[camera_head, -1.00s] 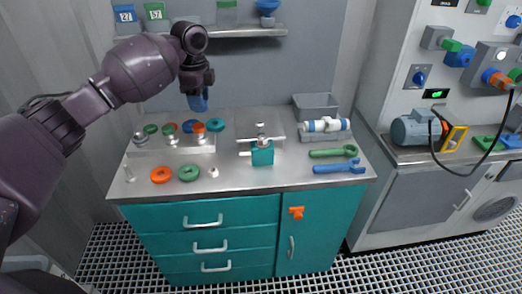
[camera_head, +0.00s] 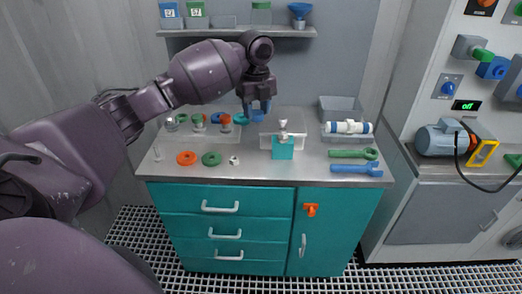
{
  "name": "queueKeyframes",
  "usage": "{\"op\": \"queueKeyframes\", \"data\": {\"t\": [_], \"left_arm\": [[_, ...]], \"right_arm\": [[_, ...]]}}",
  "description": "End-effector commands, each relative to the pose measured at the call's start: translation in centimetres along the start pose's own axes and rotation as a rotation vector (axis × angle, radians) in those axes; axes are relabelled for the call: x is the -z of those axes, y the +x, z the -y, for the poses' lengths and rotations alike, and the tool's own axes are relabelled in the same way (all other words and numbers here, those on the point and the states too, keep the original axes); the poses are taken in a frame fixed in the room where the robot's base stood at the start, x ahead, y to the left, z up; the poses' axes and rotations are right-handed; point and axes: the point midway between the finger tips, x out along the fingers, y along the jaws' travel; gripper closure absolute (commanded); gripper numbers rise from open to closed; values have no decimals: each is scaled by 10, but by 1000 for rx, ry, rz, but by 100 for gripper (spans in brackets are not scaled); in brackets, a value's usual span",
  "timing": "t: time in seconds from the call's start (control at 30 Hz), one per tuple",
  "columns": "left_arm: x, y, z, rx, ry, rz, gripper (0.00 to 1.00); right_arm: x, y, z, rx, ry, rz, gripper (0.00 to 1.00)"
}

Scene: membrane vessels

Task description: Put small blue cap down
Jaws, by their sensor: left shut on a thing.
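My left gripper (camera_head: 257,107) is over the back of the bench, just left of the teal vise-like block (camera_head: 283,147). Its fingers point down, and it is shut on the small blue cap (camera_head: 257,117). The cap shows low between the fingertips, beside a teal ring (camera_head: 241,118). I cannot tell whether the cap touches the clear tray edge or bench beneath it. My right gripper is not in view.
An orange ring (camera_head: 186,158), a green ring (camera_head: 211,158) and a small white nut (camera_head: 234,160) lie at the front left. A grey bin (camera_head: 342,109), a white cylinder (camera_head: 348,127), a green wrench (camera_head: 353,154) and a blue wrench (camera_head: 356,169) are at the right.

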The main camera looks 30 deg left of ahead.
Motion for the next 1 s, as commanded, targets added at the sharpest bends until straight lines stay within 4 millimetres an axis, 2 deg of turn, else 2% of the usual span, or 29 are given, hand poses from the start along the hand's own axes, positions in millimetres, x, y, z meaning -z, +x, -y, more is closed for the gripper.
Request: {"op": "queueKeyframes", "data": {"t": [0.03, 0.1, 0.4, 0.53, 0.77, 1.0], "left_arm": [[0, 16, 0, -5, -1, -4, 89], [0, 32, -1, -6, -2, -3, 89], [0, 94, -1, -5, -3, -3, 89], [0, 110, 0, -3, -3, -2, 89], [0, 121, 0, -1, -3, 0, 89], [0, 156, 0, -4, -4, -3, 89]], "right_arm": [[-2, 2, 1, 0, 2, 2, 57], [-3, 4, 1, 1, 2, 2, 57], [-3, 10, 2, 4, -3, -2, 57], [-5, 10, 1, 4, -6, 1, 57], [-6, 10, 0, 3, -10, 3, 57], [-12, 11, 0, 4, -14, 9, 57]]}}
